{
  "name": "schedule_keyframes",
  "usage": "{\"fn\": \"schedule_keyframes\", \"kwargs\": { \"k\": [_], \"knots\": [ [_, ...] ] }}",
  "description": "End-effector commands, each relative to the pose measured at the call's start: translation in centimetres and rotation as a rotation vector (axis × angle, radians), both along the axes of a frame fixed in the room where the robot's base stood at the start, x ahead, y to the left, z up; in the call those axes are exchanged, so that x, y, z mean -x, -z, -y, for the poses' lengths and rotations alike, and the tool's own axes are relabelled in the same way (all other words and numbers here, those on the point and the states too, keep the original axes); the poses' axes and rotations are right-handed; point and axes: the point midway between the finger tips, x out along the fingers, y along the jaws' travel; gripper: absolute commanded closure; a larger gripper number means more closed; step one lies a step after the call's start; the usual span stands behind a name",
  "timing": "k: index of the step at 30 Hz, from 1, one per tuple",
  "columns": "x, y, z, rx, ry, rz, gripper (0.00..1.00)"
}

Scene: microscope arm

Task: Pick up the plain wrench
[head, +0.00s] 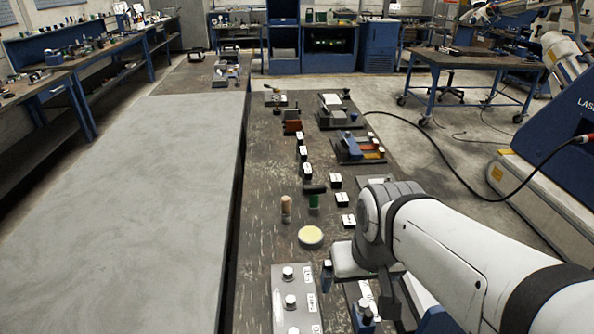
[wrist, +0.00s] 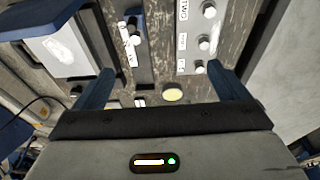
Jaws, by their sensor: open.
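My gripper (head: 347,298) hangs over the near part of the dark bench, at the right edge of a metal plate with knobs. In the wrist view its two blue fingers (wrist: 160,72) stand wide apart, with nothing between them. I cannot make out a plain wrench in either view. The knobbed metal plate (head: 282,318) carries labelled round knobs; it also shows in the wrist view (wrist: 190,28). My arm hides part of the bench to the right.
A pale yellow disc (head: 311,237), a tan cylinder (head: 286,206) and a green cylinder (head: 314,201) stand farther along the bench, with several labelled dark blocks (head: 342,199). The grey slab (head: 170,210) to the left is bare. A black cable (head: 430,155) runs at the right.

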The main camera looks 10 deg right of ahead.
Motion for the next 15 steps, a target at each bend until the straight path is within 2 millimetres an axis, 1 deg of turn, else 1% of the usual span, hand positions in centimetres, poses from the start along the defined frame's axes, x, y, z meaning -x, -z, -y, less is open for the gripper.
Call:
{"fn": "schedule_keyframes", "kwargs": {
  "k": [8, 10, 11, 14, 15],
  "knots": [
    [0.0, 0.0, 0.0, 0.000, 0.000, 0.000, 0.06],
    [0.0, 0.0, 0.0, 0.000, 0.000, 0.000, 0.02],
    [-0.1, 0.0, 0.0, 0.000, 0.000, 0.000, 0.02],
    [-1.4, -0.4, 0.0, 0.000, 0.000, 0.003, 0.02],
    [-2.4, -0.6, 0.0, 0.000, 0.001, 0.005, 0.02]
  ]
}}
